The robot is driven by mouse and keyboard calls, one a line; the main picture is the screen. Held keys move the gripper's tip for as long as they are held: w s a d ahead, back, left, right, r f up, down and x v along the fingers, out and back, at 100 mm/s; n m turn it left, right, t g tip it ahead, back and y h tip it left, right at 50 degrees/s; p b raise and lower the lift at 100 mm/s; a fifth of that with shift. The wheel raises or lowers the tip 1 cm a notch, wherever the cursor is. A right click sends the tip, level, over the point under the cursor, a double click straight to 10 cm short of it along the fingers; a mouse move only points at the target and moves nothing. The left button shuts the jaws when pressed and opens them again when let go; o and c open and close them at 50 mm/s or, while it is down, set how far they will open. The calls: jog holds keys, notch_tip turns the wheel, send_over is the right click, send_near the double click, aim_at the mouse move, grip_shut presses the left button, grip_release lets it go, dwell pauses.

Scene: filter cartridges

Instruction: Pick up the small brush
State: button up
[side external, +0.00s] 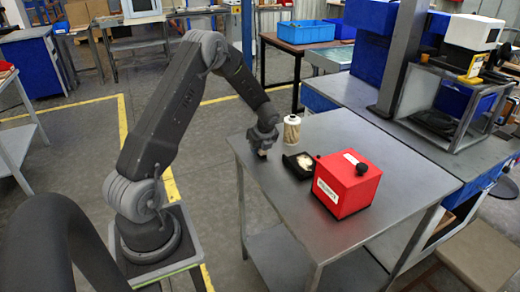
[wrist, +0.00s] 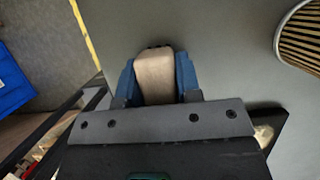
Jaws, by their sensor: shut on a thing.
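The small brush shows as a pale beige block (wrist: 154,78) with a dark far end, held between the blue fingertips in the wrist view. My gripper (wrist: 157,80) is shut on it. In the side view my gripper (side external: 263,143) is over the left part of the metal table, with a small pale bit of the brush (side external: 262,153) below it. I cannot tell whether the brush touches the table. Its bristles cannot be made out.
A pleated filter cartridge (side external: 292,130) stands right of my gripper; it also shows in the wrist view (wrist: 303,42). A black tray (side external: 291,169) with pale contents and a red box (side external: 346,186) with black knobs stand nearer the right. The table's (side external: 300,225) front is clear.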

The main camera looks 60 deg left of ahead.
jog(key=shift+r, duration=0.1)
jog(key=shift+r, duration=0.45)
jog(key=r, duration=0.2)
jog(key=s+r, duration=0.1)
jog(key=shift+a+r, duration=0.3)
jog(key=shift+r, duration=0.1)
jog(key=s+a+r, duration=0.4)
jog(key=s+r, duration=0.2)
jog(key=s, duration=0.3)
jog(key=shift+s, duration=0.3)
jog(key=shift+a, duration=0.1)
